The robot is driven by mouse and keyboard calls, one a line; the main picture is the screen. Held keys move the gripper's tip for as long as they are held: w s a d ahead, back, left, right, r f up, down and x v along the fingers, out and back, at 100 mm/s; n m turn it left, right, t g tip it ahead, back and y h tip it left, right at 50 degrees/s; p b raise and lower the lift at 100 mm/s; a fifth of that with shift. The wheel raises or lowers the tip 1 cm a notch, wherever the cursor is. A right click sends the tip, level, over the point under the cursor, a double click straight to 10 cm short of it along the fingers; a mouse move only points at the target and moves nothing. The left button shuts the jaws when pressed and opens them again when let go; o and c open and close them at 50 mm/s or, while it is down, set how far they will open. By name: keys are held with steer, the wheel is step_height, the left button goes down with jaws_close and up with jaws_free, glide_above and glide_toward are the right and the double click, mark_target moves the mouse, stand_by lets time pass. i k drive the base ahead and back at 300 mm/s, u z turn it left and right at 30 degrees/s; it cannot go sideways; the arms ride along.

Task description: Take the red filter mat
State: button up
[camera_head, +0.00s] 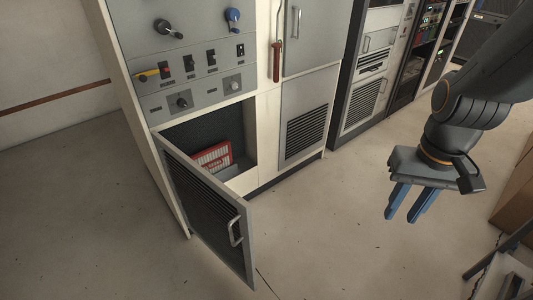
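The red filter mat (213,156), red with a pale grid pattern, stands tilted inside the open lower compartment (240,129) of the nearest cabinet. Its lower left part is hidden behind the opened door. The slatted door (205,212) of this compartment is swung out toward the front, with a handle (235,232) near its free edge. My gripper (407,217) hangs at the right, well apart from the cabinet, with its two blue fingers pointing down. The fingers are spaced apart, with nothing between them.
Above the compartment are a panel of switches (200,75), a blue knob (232,15) and a red-handled lever (277,62). More racks (362,80) stand to the right. A brown box (517,190) is at the right edge. The floor (330,225) between door and gripper is clear.

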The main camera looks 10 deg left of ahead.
mark_target(215, 158)
steer(key=z, duration=0.4)
steer(key=i, duration=2.4)
steer(key=z, duration=1.05)
steer(key=i, duration=0.3)
steer(key=u, duration=4.65)
steer(key=k, duration=0.5)
steer(key=z, duration=0.35)
steer(key=i, duration=0.5)
steer(key=u, duration=0.05)
